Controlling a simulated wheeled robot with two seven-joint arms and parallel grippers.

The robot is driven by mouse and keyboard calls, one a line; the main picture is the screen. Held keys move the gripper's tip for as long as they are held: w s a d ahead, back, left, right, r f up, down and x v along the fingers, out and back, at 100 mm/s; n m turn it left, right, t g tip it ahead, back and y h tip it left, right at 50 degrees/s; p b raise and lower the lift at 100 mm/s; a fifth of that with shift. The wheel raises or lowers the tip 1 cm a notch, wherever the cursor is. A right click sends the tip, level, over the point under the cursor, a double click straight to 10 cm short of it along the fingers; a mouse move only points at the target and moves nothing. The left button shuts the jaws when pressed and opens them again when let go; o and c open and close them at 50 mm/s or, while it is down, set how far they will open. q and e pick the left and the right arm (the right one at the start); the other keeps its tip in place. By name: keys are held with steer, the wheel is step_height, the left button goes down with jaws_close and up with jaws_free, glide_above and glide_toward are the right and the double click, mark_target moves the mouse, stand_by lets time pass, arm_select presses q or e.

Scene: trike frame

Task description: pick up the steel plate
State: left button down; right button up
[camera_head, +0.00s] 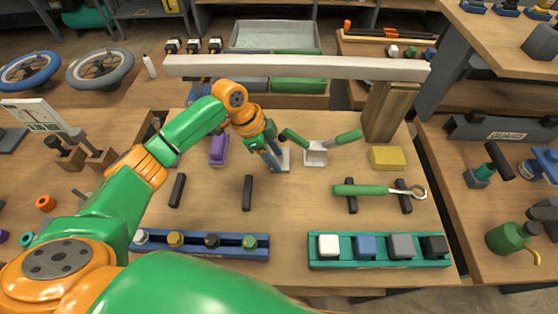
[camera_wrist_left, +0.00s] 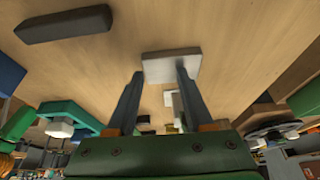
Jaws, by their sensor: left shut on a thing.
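The steel plate (camera_head: 284,160) is a small light grey slab in the middle of the wooden table, at the tips of my left gripper (camera_head: 275,156). The wrist view shows the plate (camera_wrist_left: 172,66) between the two fingertips of my left gripper (camera_wrist_left: 160,76), which is shut on it. In the head view the fingers hide part of the plate. I cannot tell whether it touches the table. My right gripper is not in view.
A white beam (camera_head: 300,67) on a wooden post (camera_head: 386,112) spans the back of the table. Two trays (camera_head: 380,264) and (camera_head: 200,255) line the front.

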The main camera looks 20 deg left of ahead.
arm_select(q)
steer(key=shift+a+f, duration=0.2)
steer(key=shift+f, duration=0.15)
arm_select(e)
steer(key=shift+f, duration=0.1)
arm_select(q)
steer(key=shift+w+r, duration=0.3)
steer(key=a+b, duration=0.1)
steer(key=a, duration=0.3)
steer(key=shift+f+b, duration=0.2)
steer(key=shift+b, duration=0.2)
step_height(320, 180, up, 14)
steer(key=p, duration=0.1)
steer(key=shift+r, duration=0.25)
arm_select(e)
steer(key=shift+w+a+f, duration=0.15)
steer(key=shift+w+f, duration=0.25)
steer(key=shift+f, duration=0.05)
arm_select(q)
steer(key=shift+c, duration=1.6)
jaws_free()
